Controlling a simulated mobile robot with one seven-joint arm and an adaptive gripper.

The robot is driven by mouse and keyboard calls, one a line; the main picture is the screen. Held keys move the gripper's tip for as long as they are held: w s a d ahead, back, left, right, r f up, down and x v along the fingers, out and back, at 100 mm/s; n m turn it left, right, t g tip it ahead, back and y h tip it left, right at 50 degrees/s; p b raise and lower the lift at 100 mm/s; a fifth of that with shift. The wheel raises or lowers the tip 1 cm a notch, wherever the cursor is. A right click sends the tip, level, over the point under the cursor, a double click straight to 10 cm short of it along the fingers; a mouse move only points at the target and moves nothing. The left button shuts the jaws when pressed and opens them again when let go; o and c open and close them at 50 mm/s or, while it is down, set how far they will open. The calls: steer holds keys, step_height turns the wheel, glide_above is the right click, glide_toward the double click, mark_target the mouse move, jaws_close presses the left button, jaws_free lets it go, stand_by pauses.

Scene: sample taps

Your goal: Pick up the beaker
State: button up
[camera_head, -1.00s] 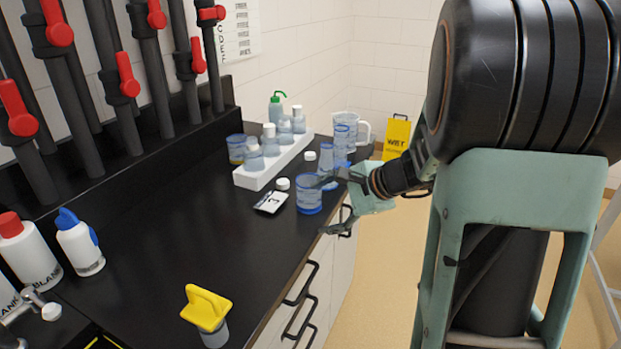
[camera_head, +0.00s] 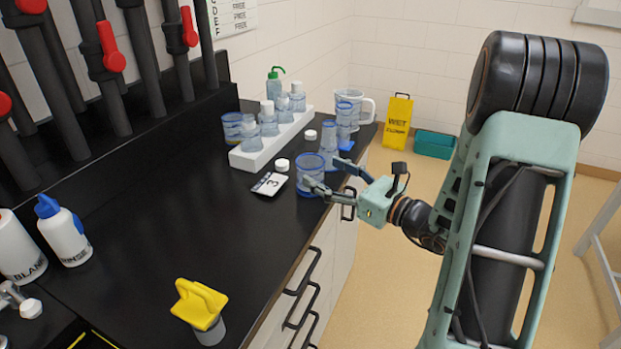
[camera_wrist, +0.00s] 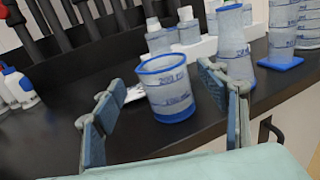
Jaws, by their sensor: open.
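The beaker (camera_head: 309,168) is a clear cup with a blue rim, blue markings and a blue base. It stands upright on the black counter near its front edge. In the wrist view the beaker (camera_wrist: 167,90) appears between my two fingers, just ahead of them. My gripper (camera_head: 322,172) is open and empty, reaching in from the right at beaker height. One finger crosses in front of the beaker and the other lies to its right. I cannot tell whether either finger touches it.
A clear flask (camera_head: 329,138) stands close behind the beaker, with a blue-based cylinder (camera_head: 344,122) and a jug (camera_head: 368,108) beyond. A white rack (camera_head: 246,161) of bottles, a white cap (camera_head: 282,165) and a number card (camera_head: 269,184) are near. The front-left counter has free room.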

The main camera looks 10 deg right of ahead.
mark_target(301, 161)
steer(key=x, duration=0.5)
steer(key=shift+w+f, duration=0.2)
steer(key=shift+w, duration=0.25)
steer(key=shift+c, duration=0.2)
steer(key=c, duration=1.1)
